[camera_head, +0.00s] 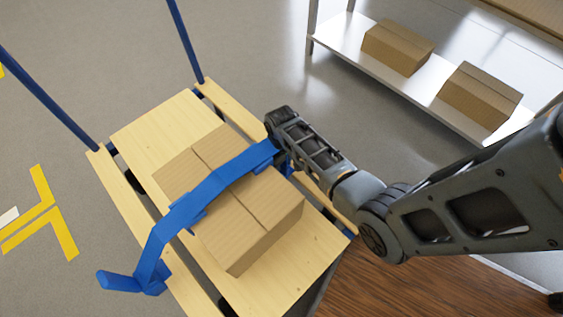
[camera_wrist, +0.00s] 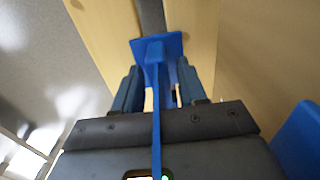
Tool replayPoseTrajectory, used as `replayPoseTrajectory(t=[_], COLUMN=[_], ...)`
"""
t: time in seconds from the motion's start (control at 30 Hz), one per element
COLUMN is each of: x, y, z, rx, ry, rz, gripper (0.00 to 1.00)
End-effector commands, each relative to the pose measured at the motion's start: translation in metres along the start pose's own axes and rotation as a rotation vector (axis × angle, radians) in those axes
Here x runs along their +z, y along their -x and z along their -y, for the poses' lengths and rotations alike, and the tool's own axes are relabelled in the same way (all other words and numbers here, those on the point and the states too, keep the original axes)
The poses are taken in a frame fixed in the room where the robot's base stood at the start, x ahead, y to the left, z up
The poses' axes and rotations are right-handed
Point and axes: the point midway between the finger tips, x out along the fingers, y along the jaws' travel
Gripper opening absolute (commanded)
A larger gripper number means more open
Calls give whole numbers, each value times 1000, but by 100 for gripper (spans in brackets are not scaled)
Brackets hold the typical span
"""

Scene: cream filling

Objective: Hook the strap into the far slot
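The blue strap (camera_head: 217,182) runs up from the near left side and across the top of the cardboard box (camera_head: 238,231). Its near end bends down by the left plank. Its far end reaches my gripper (camera_head: 285,162) at the box's far side. In the wrist view, the strap's T-shaped end (camera_wrist: 157,46) lies between the fingertips of my gripper (camera_wrist: 158,75), which appear closed on its stem. The far slot (camera_wrist: 151,14) is a dark gap between wooden boards just beyond that end. Whether the end is in the slot is hidden.
The box sits on a wooden cart (camera_head: 150,122) with blue posts (camera_head: 186,42). A white shelf (camera_head: 437,102) with two more boxes stands at the upper right. Yellow floor marks (camera_head: 42,220) lie at the left. The grey floor behind the cart is clear.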

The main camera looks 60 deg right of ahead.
Motion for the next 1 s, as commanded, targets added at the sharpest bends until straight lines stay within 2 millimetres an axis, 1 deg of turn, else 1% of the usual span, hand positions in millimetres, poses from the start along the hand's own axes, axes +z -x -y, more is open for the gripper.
replayPoseTrajectory(t=[0.03, 0.1, 0.3, 0.4, 0.47, 0.7, 0.8, 0.9, 1.0], x=[0, 0, 0, 0, 0, 0, 0, 0, 0], y=[0, 0, 0, 4, 10, 50, 64, 73, 77], z=[0, 0, 0, 0, 0, 0, 0, 0, 0], rx=[0, 0, 0, 0, 0, 0, 0, 0, 0], ry=[0, 0, 0, 0, 0, 0, 0, 0, 0], rz=[0, 0, 1, 1, 1, -2, -2, 0, 0], gripper=[46, 53, 53, 53, 53, 53, 53, 53, 53])
